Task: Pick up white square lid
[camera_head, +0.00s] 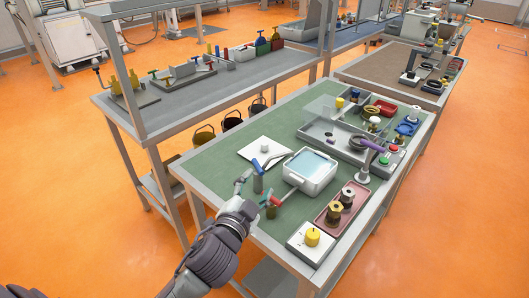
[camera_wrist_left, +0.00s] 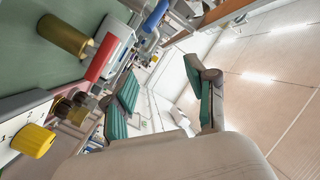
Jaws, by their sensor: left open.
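The white square lid (camera_head: 252,153) lies flat on the green table mat, with a small grey knob (camera_head: 264,147) at its middle. My left gripper (camera_head: 257,192) is open in front of the lid, near the table's front left edge and apart from the lid. Its teal-padded fingers (camera_wrist_left: 160,75) stand apart and empty in the left wrist view. They point away from the mat there, and I cannot make out the lid in that view. My right gripper is not in view.
A blue-handled tool (camera_head: 257,180) stands between gripper and lid; a red-handled one (camera_head: 275,203) is close by the gripper. A white square container (camera_head: 298,180) is right of the lid. A box with a yellow knob (camera_head: 312,237) is at the front corner.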

